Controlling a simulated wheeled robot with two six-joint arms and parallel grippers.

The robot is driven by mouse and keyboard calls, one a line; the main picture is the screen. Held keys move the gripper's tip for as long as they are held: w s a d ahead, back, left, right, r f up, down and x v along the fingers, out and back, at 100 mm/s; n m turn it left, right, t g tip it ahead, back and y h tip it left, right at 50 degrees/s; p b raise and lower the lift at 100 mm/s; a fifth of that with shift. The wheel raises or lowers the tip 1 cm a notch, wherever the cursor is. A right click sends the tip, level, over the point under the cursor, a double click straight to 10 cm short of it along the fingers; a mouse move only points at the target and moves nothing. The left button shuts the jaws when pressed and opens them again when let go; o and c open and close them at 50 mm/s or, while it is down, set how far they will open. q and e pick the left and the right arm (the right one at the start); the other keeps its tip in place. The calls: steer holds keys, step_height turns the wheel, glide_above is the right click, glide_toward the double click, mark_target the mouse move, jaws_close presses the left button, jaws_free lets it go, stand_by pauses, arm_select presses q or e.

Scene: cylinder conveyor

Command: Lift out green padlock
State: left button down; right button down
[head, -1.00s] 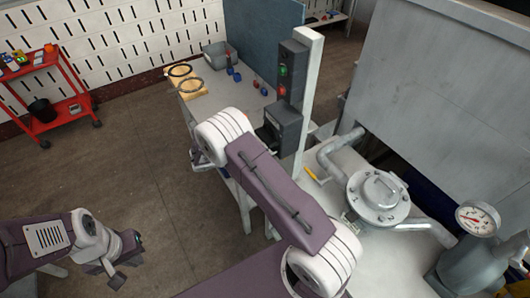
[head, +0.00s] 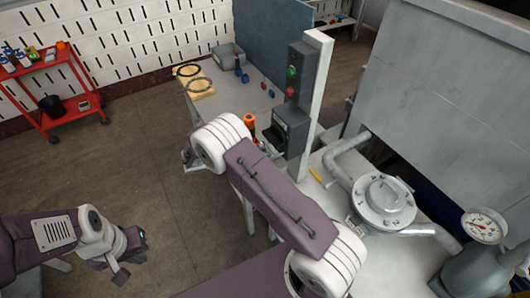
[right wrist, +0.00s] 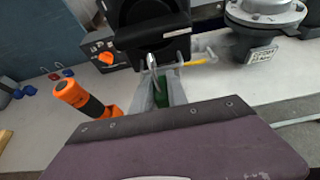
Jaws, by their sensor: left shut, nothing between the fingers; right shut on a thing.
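In the right wrist view the green padlock (right wrist: 161,98) is between the fingers of my right gripper (right wrist: 163,92), which is shut on it. A metal loop, probably its shackle, rises in front of the black switch box (right wrist: 150,38). I cannot tell whether the loop still passes through the box. In the head view the switch box (head: 290,130) is on a pale post, and my right arm hides the padlock and right fingertips. My left gripper (head: 122,272) is shut and empty at the lower left, far from the padlock.
An orange-and-black handled tool (right wrist: 85,98) stands left of my right gripper. A yellow handle (right wrist: 200,62) lies to its right, near the flanged grey vessel (head: 384,200). Black rings (head: 196,84) and small blue and red parts lie farther back. A red cart (head: 65,90) stands left.

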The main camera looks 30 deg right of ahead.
steer(key=shift+s+a, duration=0.3)
steer(key=shift+a, duration=0.15)
steer(key=shift+s+a+f, duration=0.1)
steer(key=shift+a, duration=0.5)
steer(key=shift+s+a+f, duration=0.1)
steer(key=shift+a, duration=0.5)
steer(key=shift+w, duration=0.1)
